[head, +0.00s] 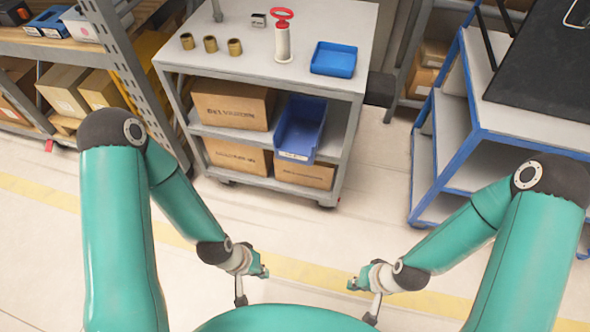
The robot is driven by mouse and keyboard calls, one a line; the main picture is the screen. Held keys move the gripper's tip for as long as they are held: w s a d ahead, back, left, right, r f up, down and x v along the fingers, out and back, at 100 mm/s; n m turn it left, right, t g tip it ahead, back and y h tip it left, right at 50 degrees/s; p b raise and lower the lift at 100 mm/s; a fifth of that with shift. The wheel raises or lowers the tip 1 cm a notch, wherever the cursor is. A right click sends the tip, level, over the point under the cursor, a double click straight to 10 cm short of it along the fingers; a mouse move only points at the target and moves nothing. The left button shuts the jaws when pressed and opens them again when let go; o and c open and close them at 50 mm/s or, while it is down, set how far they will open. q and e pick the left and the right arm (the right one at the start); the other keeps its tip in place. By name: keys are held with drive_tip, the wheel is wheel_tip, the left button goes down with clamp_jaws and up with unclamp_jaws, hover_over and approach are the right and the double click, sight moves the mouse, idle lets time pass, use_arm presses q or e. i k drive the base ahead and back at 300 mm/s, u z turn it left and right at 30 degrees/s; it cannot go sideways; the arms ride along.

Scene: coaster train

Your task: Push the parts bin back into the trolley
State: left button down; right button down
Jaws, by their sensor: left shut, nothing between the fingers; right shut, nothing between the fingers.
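The blue parts bin (300,128) sits on the middle shelf of the grey trolley (345,88), right of a cardboard box. Its labelled front end sticks out past the shelf's front edge and looks tilted down. My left gripper (263,272) is shut and empty, low in front of the trolley and well short of the bin. My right gripper (354,284) is shut and empty, to the right of the left one and also apart from the bin and trolley. The back of the bin is hidden under the trolley's top.
On the trolley top stand several brass cylinders (210,44), a white part with a red handwheel (282,37) and a blue tray (334,59). Cardboard boxes (233,104) fill the shelves. A blue-framed cart (470,120) stands right, a rack (60,50) left. The floor (310,235) before the trolley is clear.

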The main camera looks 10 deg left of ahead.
sight(297, 135)
drive_tip(key=k, duration=1.05)
drive_tip(key=z, duration=0.35)
drive_tip(key=i, duration=0.75)
drive_tip(key=z, duration=0.25)
drive_tip(key=i, duration=1.3)
drive_tip(key=u, duration=0.5)
